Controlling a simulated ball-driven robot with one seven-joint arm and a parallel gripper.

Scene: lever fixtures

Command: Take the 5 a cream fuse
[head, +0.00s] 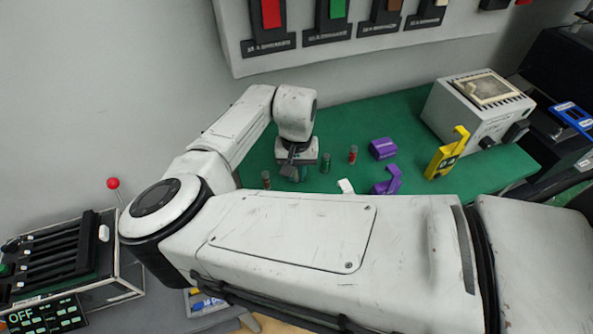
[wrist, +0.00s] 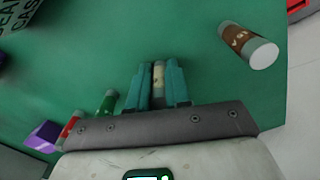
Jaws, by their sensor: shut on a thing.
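In the wrist view a slim cream fuse (wrist: 158,76) stands between the two teal fingers of my gripper (wrist: 158,88). The fingers are shut on it. In the head view my gripper (head: 297,172) is low over the green table, and the cream fuse cannot be made out there. Its rating cannot be read. A brown fuse (wrist: 248,45) lies to the right in the wrist view, and it also shows in the head view (head: 266,180). A green fuse (wrist: 105,102) and a red fuse (wrist: 71,124) are to the left in the wrist view.
The green table (head: 400,115) also holds purple blocks (head: 383,148), a small white piece (head: 346,186), a yellow bracket (head: 448,155) and a grey instrument box (head: 478,108). A wall panel (head: 350,48) with coloured levers is behind. A slotted fixture (head: 60,258) stands at lower left.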

